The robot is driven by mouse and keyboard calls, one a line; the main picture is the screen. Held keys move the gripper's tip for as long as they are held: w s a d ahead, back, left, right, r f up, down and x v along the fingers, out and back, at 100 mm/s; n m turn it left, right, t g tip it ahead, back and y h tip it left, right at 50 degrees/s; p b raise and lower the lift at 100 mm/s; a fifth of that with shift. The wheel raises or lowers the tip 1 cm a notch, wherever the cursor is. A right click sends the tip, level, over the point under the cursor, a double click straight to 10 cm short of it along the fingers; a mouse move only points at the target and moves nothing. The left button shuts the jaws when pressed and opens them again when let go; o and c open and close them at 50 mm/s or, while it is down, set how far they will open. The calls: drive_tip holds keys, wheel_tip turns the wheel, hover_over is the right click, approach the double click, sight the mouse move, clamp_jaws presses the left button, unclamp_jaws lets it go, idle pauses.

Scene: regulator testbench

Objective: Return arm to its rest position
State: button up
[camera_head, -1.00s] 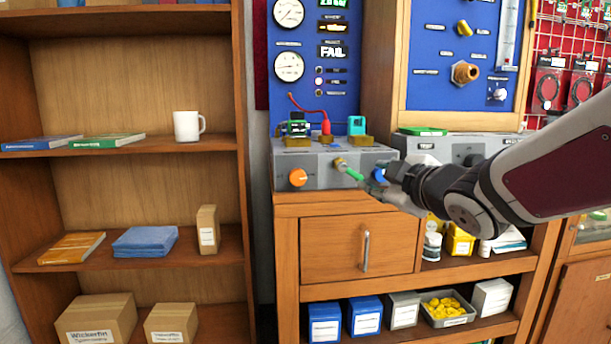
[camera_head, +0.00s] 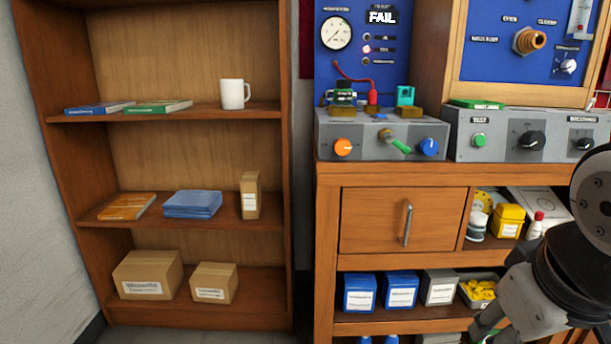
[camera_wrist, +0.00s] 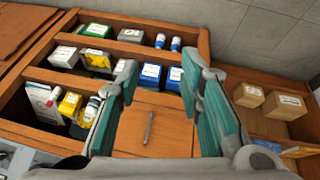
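My gripper (camera_wrist: 160,105) shows in the wrist view with its two teal-padded fingers spread apart and nothing between them. It faces the testbench cabinet, and the drawer front (camera_wrist: 155,128) with its handle shows beyond the gap. In the head view my arm is at the lower right, in front of the cabinet's right side. Part of the gripper (camera_head: 480,325) shows at the bottom edge there, apart from the control box (camera_head: 330,140).
A wooden shelf (camera_head: 180,278) on the left holds boxes, books and a white mug (camera_head: 234,94). The cabinet drawer (camera_head: 375,220) is shut. Open shelves near my arm hold blue boxes (camera_head: 360,293) and a yellow container (camera_head: 508,221). A panel display reads FAIL (camera_head: 381,17).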

drive_tip(key=s+a+f+m+g+y, duration=0.1)
drive_tip(key=s+a+g, duration=0.1)
drive_tip(key=s, duration=0.5)
drive_tip(key=s+a+f+m+g+y, duration=0.1)
drive_tip(key=s+a+g, duration=0.2)
drive_tip(key=s, duration=0.4)
wheel_tip(320, 180, up, 36)
drive_tip(key=t+p, duration=0.4)
drive_tip(key=p, duration=3.1)
drive_tip(key=shift+w+d+r+n, duration=0.2)
drive_tip(key=shift+w+d+n, duration=0.15)
drive_tip(key=shift+d, duration=0.1)
